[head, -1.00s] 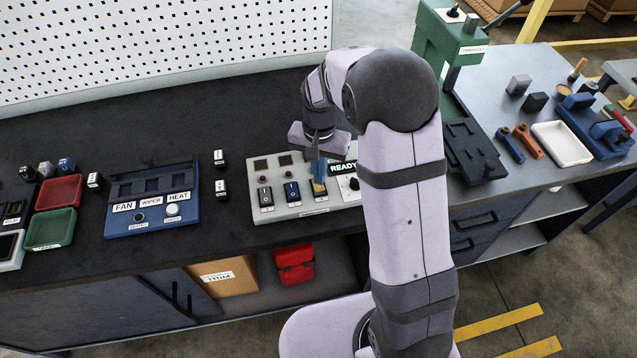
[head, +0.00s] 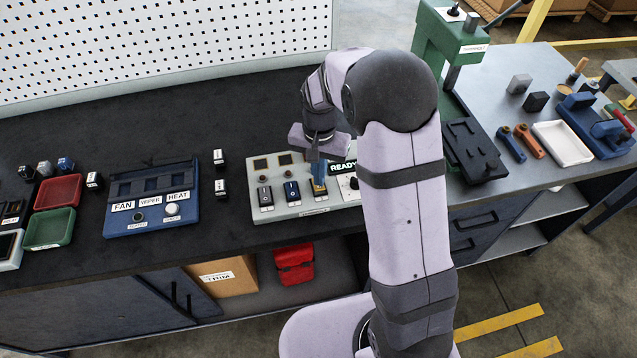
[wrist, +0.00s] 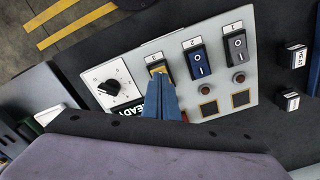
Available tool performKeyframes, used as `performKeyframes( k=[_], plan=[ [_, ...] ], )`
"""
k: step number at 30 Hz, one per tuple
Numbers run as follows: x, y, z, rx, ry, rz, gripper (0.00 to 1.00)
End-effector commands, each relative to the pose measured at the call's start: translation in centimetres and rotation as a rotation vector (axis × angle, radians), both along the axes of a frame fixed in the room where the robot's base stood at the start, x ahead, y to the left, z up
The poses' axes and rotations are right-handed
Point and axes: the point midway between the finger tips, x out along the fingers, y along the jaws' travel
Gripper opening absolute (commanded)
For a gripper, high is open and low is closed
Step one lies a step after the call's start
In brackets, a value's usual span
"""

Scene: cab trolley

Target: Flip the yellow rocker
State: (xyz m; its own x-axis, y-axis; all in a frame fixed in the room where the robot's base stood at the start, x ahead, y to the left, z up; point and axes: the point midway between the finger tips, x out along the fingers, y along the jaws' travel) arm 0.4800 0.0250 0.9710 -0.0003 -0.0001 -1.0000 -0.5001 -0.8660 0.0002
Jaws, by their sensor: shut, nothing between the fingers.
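The yellow rocker (wrist: 158,67) sits in a dark frame on the light grey switch panel (wrist: 127,61), between the blue rocker (wrist: 197,59) and the black dial. In the head view only a sliver of it shows below my gripper. My gripper (wrist: 164,82) is shut and empty, its blue fingertips over the rocker's edge and hiding part of it. In the head view my gripper (head: 319,184) points down at the rocker. I cannot tell whether the tips touch it. The blue rocker also shows in the head view (head: 292,191).
A black rocker (wrist: 236,46) lies past the blue one, and the dial (wrist: 113,87) is on the other side. A READY display (head: 342,168) is beside my gripper.

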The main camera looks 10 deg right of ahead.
Motion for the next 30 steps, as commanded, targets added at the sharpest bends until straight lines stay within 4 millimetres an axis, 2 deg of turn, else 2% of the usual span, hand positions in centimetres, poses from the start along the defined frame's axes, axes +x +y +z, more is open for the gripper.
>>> performKeyframes(
  k=[30],
  plan=[
    [0.0, 0.0, -1.3, -0.001, -0.001, 0.0, 0.0]
  ],
)
